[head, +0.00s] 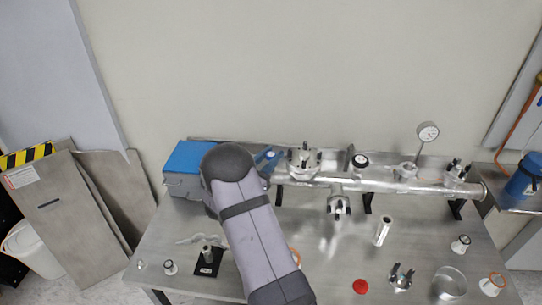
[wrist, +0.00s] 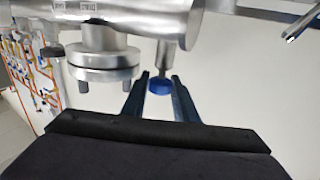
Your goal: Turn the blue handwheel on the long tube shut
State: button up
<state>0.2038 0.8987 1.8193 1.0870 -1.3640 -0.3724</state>
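The long tube (head: 395,186) is a shiny metal pipe along the back of the table, with flanged ports on it. It fills the top of the wrist view (wrist: 135,18). The blue handwheel (wrist: 160,84) sits on a short metal stem on the tube in the wrist view. My gripper (wrist: 160,80) is open, with one finger on each side of the handwheel; whether either finger touches it I cannot tell. In the head view my arm covers the tube's left end, and my gripper (head: 268,159) shows only partly there. The handwheel is not clear in that view.
A blue-lidded box (head: 187,158) stands left of my arm. A round gauge (head: 428,132) rises behind the tube. A red cap (head: 360,286), a metal cylinder (head: 382,231), a glass dish (head: 449,284) and several small fittings lie on the table's front. A flange (wrist: 105,62) with bolts hangs beside the left finger.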

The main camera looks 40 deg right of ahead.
aim_at(267, 158)
jog(key=shift+m+g+b, duration=0.5)
jog(key=shift+g+b, duration=0.05)
jog(key=shift+g, duration=0.05)
jog(key=shift+m+g, duration=0.3)
jog(key=shift+g, duration=0.2)
jog(key=shift+h, duration=0.3)
jog(key=o, duration=0.8)
jog(key=a, duration=0.2)
jog(key=a+b, duration=0.1)
jog(key=a, duration=0.1)
jog(key=s+a+b, duration=0.1)
jog(key=shift+a, duration=0.4)
jog(key=shift+s+a+b, duration=0.2)
jog(key=shift+a+b, duration=0.15)
jog(key=shift+a, duration=0.35)
